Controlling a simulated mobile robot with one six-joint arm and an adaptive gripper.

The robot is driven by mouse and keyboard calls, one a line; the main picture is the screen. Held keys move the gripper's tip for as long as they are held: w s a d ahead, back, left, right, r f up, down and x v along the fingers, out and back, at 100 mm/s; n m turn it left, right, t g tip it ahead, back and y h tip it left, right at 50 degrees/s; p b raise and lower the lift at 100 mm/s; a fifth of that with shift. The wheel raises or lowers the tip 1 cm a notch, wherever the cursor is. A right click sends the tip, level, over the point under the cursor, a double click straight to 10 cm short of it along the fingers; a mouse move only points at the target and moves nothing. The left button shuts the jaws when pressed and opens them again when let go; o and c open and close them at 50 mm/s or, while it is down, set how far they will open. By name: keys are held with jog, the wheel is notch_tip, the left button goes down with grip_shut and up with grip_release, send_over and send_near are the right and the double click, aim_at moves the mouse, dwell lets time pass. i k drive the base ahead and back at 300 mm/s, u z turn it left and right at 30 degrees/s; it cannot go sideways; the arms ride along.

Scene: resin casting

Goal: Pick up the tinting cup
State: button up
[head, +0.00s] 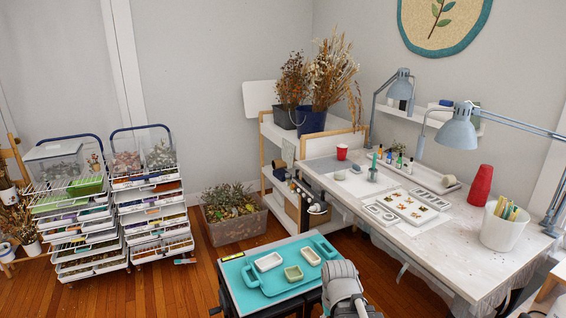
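A small red cup (342,151) stands upright at the far left end of the white worktable (455,255). A taller red stack of cups (480,185) stands upside down at the right of the same table. I cannot tell for sure which item is the tinting cup. A grey part of my arm shows at the bottom centre, in front of the worktable and beside the teal tray. My gripper's fingers are not in the picture.
A teal tray (256,298) with several small dishes sits on a low stand. White molds (412,206), small bottles, two blue-grey lamps (457,130) and a white bucket (503,232) crowd the worktable. Drawer carts (153,215) stand at left. Wooden floor (180,290) is open at front left.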

aim_at(338, 172)
jog(key=u, duration=0.05)
jog(key=i, duration=1.35)
jog(key=u, duration=0.05)
